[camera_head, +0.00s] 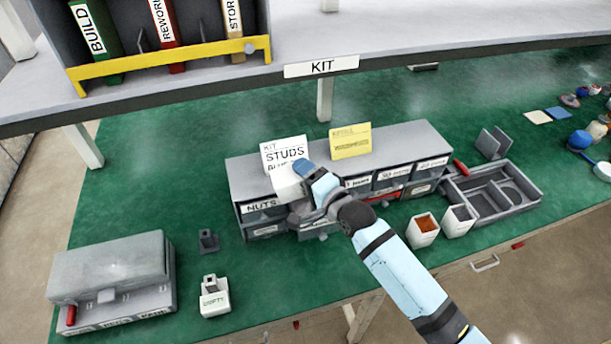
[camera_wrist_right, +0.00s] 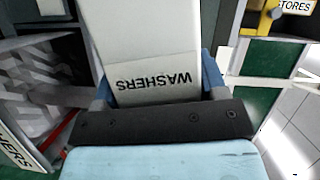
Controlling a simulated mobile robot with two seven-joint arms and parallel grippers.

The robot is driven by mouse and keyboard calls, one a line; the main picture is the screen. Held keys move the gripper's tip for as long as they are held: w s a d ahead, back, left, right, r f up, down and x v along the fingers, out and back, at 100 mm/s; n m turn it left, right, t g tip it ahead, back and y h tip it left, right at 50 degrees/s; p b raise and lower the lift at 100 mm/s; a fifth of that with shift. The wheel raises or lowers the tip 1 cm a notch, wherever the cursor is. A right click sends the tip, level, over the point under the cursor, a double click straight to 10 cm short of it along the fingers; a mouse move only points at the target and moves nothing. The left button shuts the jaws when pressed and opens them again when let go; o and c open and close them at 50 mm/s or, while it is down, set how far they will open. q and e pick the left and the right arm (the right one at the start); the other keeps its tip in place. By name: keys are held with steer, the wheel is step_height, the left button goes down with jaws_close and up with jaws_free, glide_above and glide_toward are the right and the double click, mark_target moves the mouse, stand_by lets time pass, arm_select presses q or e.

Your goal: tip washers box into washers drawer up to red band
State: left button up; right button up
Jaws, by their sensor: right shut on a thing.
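My right gripper (camera_head: 308,190) is shut on the white washers box (camera_head: 287,184) and holds it over the front of the grey drawer cabinet (camera_head: 240,170). In the right wrist view the box (camera_wrist_right: 155,40) fills the top middle, with its WASHERS label upside down. At the left of that view is an open drawer (camera_wrist_right: 16,150) with a partly cut-off label ending in "HERS". A red line (camera_wrist_right: 58,132) runs inside it beside grey shapes, and I cannot tell its fill level. In the head view my arm and gripper hide most of this drawer. My left gripper is not in view.
The NUTS drawer (camera_head: 262,206) is left of my gripper. A STUDS card (camera_head: 285,153) and a yellow card (camera_head: 350,141) stand on the cabinet. Two small bins (camera_head: 422,232) and a grey tray (camera_head: 528,200) are at right. A white box (camera_head: 214,300) stands at front left.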

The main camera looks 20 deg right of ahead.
stand_by(0.4)
steer(key=shift+d+r+m, duration=0.2)
steer(key=shift+m, duration=0.4)
steer(key=shift+d+f, duration=0.1)
